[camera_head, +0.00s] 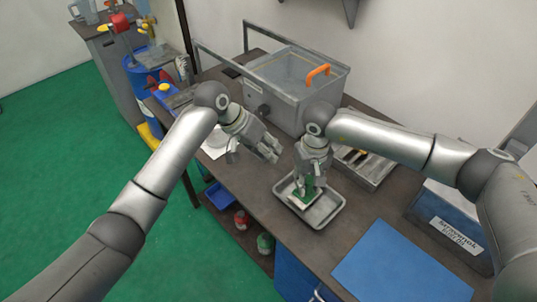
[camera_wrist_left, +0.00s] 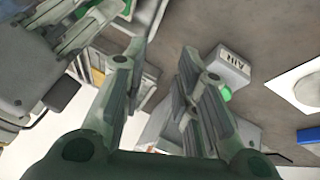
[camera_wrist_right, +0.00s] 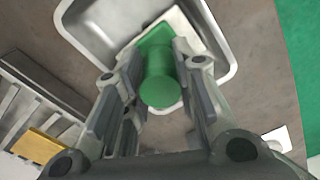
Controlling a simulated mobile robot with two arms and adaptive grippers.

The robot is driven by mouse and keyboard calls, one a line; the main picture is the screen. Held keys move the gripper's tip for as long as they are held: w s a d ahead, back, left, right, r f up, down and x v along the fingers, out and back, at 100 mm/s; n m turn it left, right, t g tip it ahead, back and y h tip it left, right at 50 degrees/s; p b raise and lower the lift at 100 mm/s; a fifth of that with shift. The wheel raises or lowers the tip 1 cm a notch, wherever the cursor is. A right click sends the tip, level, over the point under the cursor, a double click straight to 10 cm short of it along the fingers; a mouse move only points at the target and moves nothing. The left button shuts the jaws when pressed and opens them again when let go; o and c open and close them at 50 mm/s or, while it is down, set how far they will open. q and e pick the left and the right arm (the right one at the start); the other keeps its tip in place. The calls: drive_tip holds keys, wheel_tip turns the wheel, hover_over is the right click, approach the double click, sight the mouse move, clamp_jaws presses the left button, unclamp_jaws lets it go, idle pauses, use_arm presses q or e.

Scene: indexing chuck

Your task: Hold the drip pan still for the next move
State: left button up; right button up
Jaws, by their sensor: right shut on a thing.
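The drip pan (camera_head: 329,208) is a shallow metal tray lying on the bench near its front edge. It also shows in the right wrist view (camera_wrist_right: 92,28). My right gripper (camera_head: 308,188) points down into the pan and is shut on a green handle (camera_wrist_right: 160,82). The handle rises from a flat green and white piece in the pan; whether that piece touches the pan's floor I cannot tell. My left gripper (camera_head: 272,152) is open and empty above the bench, left of and behind the pan, apart from it. Its fingers stand apart in the left wrist view (camera_wrist_left: 163,62).
A grey box with an orange handle (camera_head: 318,73) stands behind the grippers. A tray of tools (camera_head: 368,165) lies right of the pan, close to my right arm. A blue mat (camera_head: 400,265) and a labelled blue bin (camera_head: 450,225) are further right. A white round piece (camera_head: 215,142) lies left.

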use_arm(q)
drive_tip(key=d+f, duration=0.1)
drive_tip(key=f, duration=0.2)
drive_tip(key=d+f+m, duration=0.1)
drive_tip(key=d+f, duration=0.1)
drive_tip(key=f, duration=0.2)
drive_tip(key=s+d+f+m, duration=0.1)
drive_tip(key=d+f, duration=0.1)
drive_tip(key=f, duration=0.2)
drive_tip(key=shift+s+d+y, duration=0.1)
drive_tip(key=shift+d+y, duration=0.05)
drive_tip(key=shift+y, duration=0.25)
drive_tip(key=shift+c, duration=0.4)
clamp_jaws()
idle(1.9)
